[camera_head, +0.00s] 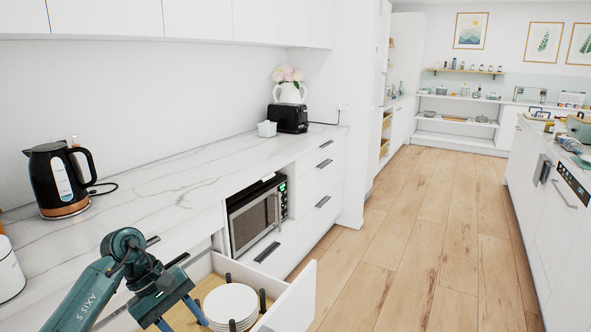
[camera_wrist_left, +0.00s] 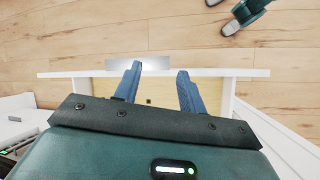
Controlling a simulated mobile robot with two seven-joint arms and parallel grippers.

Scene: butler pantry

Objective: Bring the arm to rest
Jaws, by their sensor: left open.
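My left arm (camera_head: 108,278) comes in from the lower left in the head view and bends down over an open drawer (camera_head: 297,305). My left gripper (camera_head: 178,318) is open, its two blue fingers apart and pointing down inside the drawer, left of a stack of white plates (camera_head: 231,301). It also shows in the left wrist view (camera_wrist_left: 160,82), with nothing between the fingers. The drawer's white front (camera_wrist_left: 225,73) lies just beyond the fingertips there.
A built-in microwave (camera_head: 256,215) is above and beyond the drawer. A black kettle (camera_head: 60,178) stands on the marble counter (camera_head: 170,180), with a toaster (camera_head: 290,118) farther along. Dark pegs stand around the plates. The wooden floor (camera_head: 410,230) is clear to the right.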

